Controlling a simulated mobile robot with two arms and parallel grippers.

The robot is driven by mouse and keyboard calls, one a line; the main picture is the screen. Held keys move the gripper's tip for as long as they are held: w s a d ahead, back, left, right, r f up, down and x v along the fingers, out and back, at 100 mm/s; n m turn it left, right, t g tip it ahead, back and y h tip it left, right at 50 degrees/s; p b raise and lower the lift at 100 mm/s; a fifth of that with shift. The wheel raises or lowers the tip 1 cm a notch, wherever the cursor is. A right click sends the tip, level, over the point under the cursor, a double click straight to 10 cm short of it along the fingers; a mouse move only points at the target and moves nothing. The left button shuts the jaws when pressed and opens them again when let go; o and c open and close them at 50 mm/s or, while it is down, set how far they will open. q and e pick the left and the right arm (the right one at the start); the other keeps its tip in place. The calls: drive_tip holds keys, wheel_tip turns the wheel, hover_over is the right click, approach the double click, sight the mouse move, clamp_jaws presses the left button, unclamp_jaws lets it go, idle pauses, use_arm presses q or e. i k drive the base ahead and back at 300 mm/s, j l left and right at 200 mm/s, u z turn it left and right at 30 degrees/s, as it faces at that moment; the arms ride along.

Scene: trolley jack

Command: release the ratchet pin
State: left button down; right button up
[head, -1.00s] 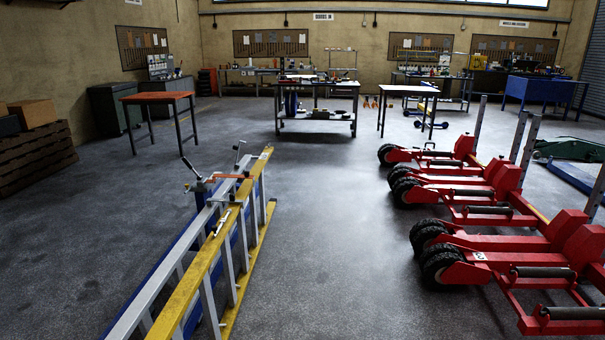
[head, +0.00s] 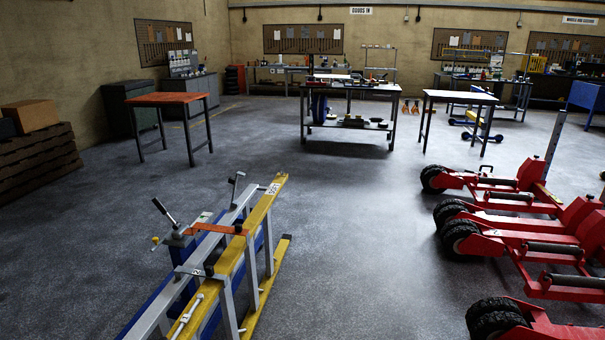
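I cannot make out a ratchet pin in the head view. Red wheeled dollies (head: 575,243) with black tyres, rollers and an upright grey post stand along the right side; the nearest is cut off by the frame edge. I cannot tell whether any of them carries the pin. No green trolley jack shows now. Neither of my grippers is in view.
An orange-topped table (head: 168,98), a trolley bench (head: 350,90) and a white-topped table (head: 460,97) stand ahead. Stacked pallets (head: 38,160) are at left. The middle floor is clear.

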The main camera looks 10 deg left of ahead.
sight(155, 239)
drive_tip(key=i+l+u, duration=0.2)
drive_tip(key=i, duration=0.3)
drive_tip(key=i+l+u, duration=0.1)
drive_tip(key=i+u, duration=0.15)
drive_tip(key=i, duration=0.25)
drive_tip(key=i+l+u, duration=0.2)
drive_tip(key=i, duration=0.3)
drive_tip(key=i+l+u, duration=0.2)
drive_tip(key=i+l, duration=0.25)
